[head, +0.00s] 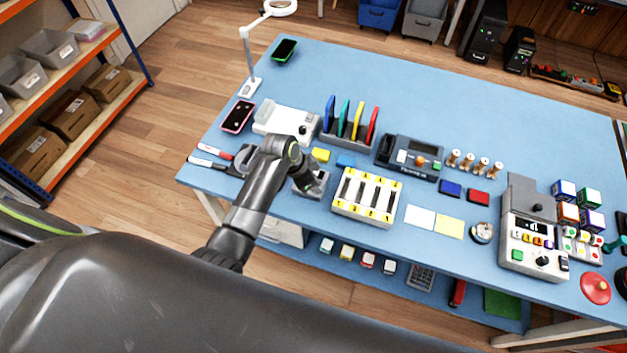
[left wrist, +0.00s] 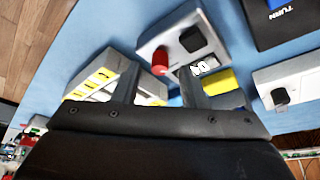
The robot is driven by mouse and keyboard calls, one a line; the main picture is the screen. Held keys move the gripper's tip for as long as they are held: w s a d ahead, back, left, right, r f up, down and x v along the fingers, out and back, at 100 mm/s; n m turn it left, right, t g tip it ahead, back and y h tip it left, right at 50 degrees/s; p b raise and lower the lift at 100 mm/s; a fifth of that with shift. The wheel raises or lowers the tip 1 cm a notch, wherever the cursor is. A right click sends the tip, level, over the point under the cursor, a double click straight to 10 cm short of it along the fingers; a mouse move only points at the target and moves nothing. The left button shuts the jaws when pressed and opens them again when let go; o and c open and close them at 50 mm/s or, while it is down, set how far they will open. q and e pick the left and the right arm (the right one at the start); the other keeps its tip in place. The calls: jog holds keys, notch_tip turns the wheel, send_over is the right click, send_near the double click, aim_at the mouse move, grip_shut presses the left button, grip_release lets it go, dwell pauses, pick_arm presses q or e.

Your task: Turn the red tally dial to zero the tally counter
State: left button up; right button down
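The tally counter (left wrist: 213,33) is a light grey box with a red tally dial (left wrist: 160,56), a black knob (left wrist: 190,40) and a small digit display (left wrist: 203,67), whose digits I cannot read surely. In the head view the tally counter (head: 319,184) is partly hidden by my left gripper (head: 306,181), which is over it. In the left wrist view my left gripper (left wrist: 155,76) is open, with its two fingers apart. The red dial shows between the fingertips; I cannot tell if they touch it. My right gripper is not in view.
A white slotted rack with yellow labels (head: 347,211) stands close right of the counter. A yellow block (head: 320,155) and blue block (head: 346,160) lie behind it. A white box with a black knob (head: 275,119) stands further back. Open blue table (head: 450,95) lies at the back.

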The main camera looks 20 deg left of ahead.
pick_arm(q)
jog(key=shift+w+d+f, duration=0.1)
jog(key=shift+d+f, duration=0.1)
jog(key=shift+f, duration=0.35)
jog(key=shift+c, duration=0.2)
grip_shut()
